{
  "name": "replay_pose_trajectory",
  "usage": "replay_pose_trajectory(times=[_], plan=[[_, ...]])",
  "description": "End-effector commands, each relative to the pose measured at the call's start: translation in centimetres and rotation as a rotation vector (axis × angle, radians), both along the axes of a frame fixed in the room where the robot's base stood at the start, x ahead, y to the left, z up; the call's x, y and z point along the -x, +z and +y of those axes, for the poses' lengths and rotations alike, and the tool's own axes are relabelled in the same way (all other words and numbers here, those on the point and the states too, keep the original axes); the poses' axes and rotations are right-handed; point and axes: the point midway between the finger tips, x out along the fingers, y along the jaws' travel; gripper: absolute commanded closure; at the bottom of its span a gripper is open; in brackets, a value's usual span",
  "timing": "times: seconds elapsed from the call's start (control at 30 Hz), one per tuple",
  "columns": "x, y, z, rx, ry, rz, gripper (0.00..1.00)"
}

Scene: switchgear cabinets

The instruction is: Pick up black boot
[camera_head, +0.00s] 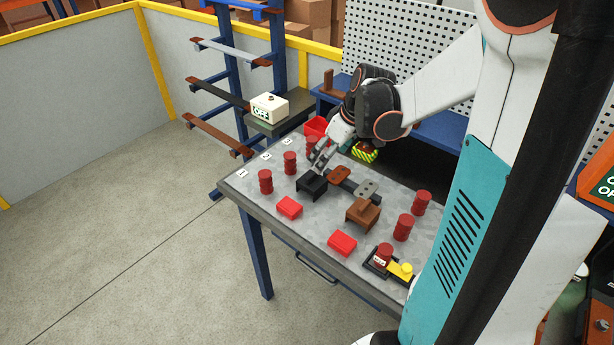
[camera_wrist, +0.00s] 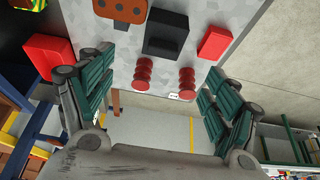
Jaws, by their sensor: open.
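The black boot (camera_head: 312,185) is a dark, box-like piece lying on the grey worktable (camera_head: 240,188). In the wrist view the black boot (camera_wrist: 166,36) shows near the top middle, beyond the fingertips. My gripper (camera_head: 320,158) is just above and behind the boot in the head view, apart from it as far as I can tell. In the wrist view my gripper (camera_wrist: 158,92) has its ribbed green fingers wide apart with nothing held between them.
Several dark red ribbed insulators (camera_head: 265,181) stand around the boot. Red blocks (camera_head: 289,207), a brown block (camera_head: 363,214) and a brown plate (camera_head: 339,174) lie nearby. A red bin (camera_head: 316,127) is at the back. The floor left of the table is clear.

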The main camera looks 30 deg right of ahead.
Motion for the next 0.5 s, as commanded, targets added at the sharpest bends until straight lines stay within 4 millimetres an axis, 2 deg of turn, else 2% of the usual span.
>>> replay_pose_trajectory(times=[0.03, 0.2, 0.3, 0.5], plan=[[-0.5, -1.3, 0.2, 0.0, 0.001, 0.0, 0.18], [-1.6, -4.1, 0.6, 0.002, 0.0, -0.001, 0.18], [-2.0, -5.2, 0.8, 0.002, -0.001, 0.0, 0.18], [-2.4, -6.1, 0.9, 0.003, -0.002, 0.0, 0.18]])
